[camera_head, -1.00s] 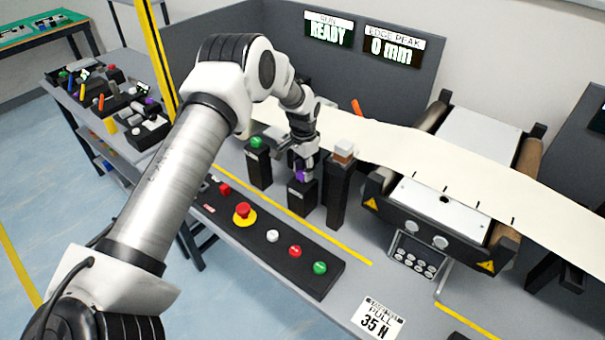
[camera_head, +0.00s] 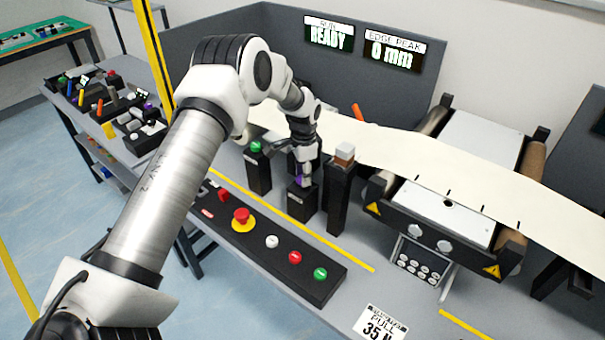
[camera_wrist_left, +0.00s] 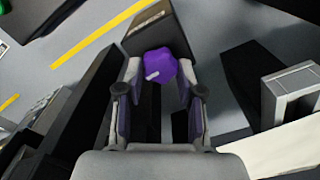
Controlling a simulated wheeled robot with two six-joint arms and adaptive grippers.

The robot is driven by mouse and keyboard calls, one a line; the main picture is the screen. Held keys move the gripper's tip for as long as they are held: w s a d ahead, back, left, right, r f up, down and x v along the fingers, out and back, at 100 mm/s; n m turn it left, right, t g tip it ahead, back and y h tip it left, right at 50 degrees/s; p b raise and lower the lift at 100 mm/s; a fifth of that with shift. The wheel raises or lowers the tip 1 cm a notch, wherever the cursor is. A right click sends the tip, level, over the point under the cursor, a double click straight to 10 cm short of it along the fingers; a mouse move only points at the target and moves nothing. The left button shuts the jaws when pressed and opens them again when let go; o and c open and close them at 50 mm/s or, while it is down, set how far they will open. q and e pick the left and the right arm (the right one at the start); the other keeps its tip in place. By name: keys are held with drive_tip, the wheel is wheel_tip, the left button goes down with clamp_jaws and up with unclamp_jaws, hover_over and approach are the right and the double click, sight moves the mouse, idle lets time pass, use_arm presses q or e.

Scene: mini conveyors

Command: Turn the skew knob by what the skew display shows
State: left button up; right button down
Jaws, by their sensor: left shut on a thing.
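A purple knob (camera_wrist_left: 159,66) with a pale pointer mark sits on top of a dark post (camera_head: 302,201) behind the control strip. My left gripper (camera_wrist_left: 160,85) is shut on the purple knob, with one finger on each side of it in the left wrist view. In the head view my left gripper (camera_head: 301,172) reaches down onto the knob (camera_head: 299,180), which it mostly hides. A display (camera_head: 329,34) reads READY and another display (camera_head: 393,50) reads 0 mm under EDGE PEAK. I cannot make out a display labelled skew. My right gripper is not in view.
A post with a green top (camera_head: 255,148) stands left of the knob post, and a taller post with a pale block (camera_head: 345,153) stands right. The control strip (camera_head: 318,292) with several buttons lies in front. A white web (camera_head: 400,150) runs over the roller unit (camera_head: 432,228).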

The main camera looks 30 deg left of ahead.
use_arm(q)
drive_tip(key=o, duration=0.9)
drive_tip(key=shift+d+f, duration=0.1)
drive_tip(key=shift+f, duration=0.05)
drive_tip(key=shift+o, duration=1.3)
drive_tip(key=shift+w+d, duration=0.1)
drive_tip(key=shift+w, duration=0.15)
drive_tip(key=shift+s+r, duration=0.1)
drive_tip(key=shift+r, duration=0.2)
wheel_tip(320, 180, up, 11)
drive_tip(key=shift+r, duration=0.15)
